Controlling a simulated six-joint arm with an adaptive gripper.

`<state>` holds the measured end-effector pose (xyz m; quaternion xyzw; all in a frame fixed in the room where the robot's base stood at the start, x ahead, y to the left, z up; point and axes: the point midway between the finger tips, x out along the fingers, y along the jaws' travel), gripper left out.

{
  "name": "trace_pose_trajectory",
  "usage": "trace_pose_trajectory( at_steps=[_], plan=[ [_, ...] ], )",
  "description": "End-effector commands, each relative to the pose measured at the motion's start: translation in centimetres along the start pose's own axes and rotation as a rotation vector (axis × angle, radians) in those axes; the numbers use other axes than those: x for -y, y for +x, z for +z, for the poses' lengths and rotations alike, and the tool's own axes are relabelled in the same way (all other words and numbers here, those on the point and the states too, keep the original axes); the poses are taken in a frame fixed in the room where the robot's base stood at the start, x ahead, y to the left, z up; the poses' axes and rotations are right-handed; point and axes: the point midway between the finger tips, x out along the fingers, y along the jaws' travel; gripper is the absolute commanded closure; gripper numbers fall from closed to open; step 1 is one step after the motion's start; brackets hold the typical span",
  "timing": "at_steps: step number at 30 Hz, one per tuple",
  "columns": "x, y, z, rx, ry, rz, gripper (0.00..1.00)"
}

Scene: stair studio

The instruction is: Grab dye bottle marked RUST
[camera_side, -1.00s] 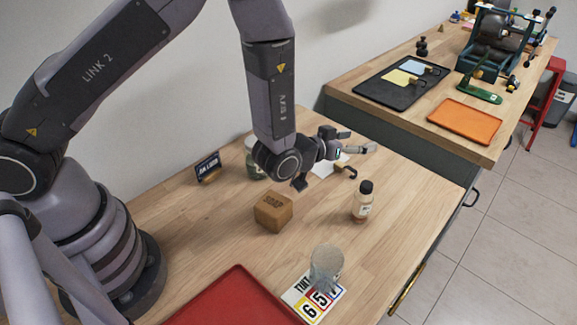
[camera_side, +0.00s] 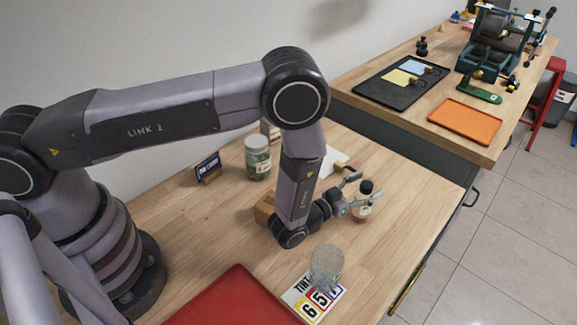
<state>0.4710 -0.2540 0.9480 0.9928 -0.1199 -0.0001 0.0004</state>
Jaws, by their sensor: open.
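A small bottle with a black cap and rust-brown contents (camera_side: 362,210) stands upright on the wooden table, right of centre; its label is too small to read. My gripper (camera_side: 364,191) is open and low at the bottle, with its fingers reaching to either side of it. One finger crosses in front of the bottle and hides part of it. I cannot tell whether the fingers touch it.
A brown block (camera_side: 265,207) is partly behind my arm. A jar (camera_side: 258,160), a small sign (camera_side: 208,167) and a red tray (camera_side: 240,300) are on the table.

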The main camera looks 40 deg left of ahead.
Motion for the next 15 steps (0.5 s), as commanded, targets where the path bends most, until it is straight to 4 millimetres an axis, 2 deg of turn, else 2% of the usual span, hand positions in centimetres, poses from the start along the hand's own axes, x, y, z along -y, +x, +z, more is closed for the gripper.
trace_pose_trajectory(
  at_steps=[8,15],
  plan=[
    [0.01,0.45,-0.03,0.0,0.0,0.0,0.4],
    [0.01,0.43,-0.03,0.001,0.0,0.0,0.7]
  ],
)
